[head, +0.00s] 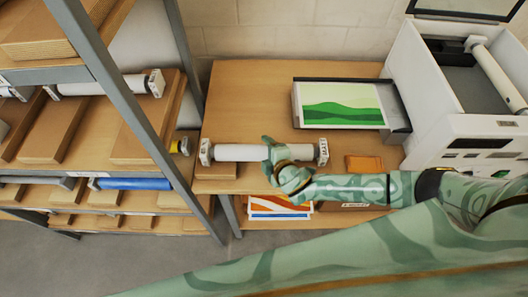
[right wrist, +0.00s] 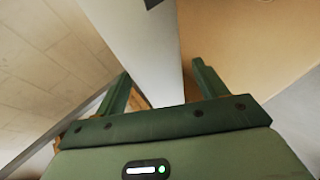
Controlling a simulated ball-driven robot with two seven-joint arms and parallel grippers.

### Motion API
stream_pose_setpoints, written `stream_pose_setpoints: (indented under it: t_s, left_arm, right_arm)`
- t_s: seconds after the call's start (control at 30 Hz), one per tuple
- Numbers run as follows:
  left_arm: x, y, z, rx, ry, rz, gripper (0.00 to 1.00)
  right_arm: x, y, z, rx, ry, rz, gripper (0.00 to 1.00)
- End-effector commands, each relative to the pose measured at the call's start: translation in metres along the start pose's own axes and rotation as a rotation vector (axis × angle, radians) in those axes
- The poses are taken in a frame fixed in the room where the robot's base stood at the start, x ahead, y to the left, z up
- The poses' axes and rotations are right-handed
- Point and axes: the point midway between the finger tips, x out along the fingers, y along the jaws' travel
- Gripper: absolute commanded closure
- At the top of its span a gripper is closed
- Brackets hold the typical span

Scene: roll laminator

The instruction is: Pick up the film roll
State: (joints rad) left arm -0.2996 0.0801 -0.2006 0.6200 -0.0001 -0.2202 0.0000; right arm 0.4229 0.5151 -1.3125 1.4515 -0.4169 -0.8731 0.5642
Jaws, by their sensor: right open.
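The film roll (head: 240,153) is a white cylinder with white end caps, lying left to right along the front of the wooden table. My right gripper (head: 268,154) is at the roll, right of its middle, and hides a short part of it. In the right wrist view the white roll (right wrist: 160,50) runs between the two green fingers of my open right gripper (right wrist: 161,72). The right finger looks close to the roll; whether it touches I cannot tell. My left gripper is not in view.
The laminator (head: 440,110) stands at the right, with a green print on its dark tray (head: 300,130). A shelf rack (head: 110,85) with more rolls and boards is at the left, its post near the table. An orange block (head: 364,163) lies right of the roll.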

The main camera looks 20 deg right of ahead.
Motion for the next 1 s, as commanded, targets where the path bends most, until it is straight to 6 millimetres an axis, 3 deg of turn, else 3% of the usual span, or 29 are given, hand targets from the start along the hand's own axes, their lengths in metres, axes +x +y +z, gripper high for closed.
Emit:
stream_pose_setpoints:
  t_s: [0.1,0.33,0.57,0.83,1.0]
  left_arm:
    - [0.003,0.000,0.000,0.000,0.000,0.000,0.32]
    - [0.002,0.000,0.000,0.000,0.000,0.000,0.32]
    - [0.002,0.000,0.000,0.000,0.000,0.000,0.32]
    - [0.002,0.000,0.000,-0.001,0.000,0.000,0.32]
    - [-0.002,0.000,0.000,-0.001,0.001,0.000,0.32]
  right_arm:
    - [0.011,-0.001,0.000,-0.001,0.000,0.000,0.29]
    - [0.011,-0.001,0.000,0.000,0.000,-0.001,0.31]
    - [0.011,-0.001,0.000,0.001,0.000,-0.002,0.95]
    - [0.010,0.001,-0.001,0.002,0.001,0.000,0.95]
    - [0.003,0.013,-0.004,0.004,0.001,0.001,0.95]
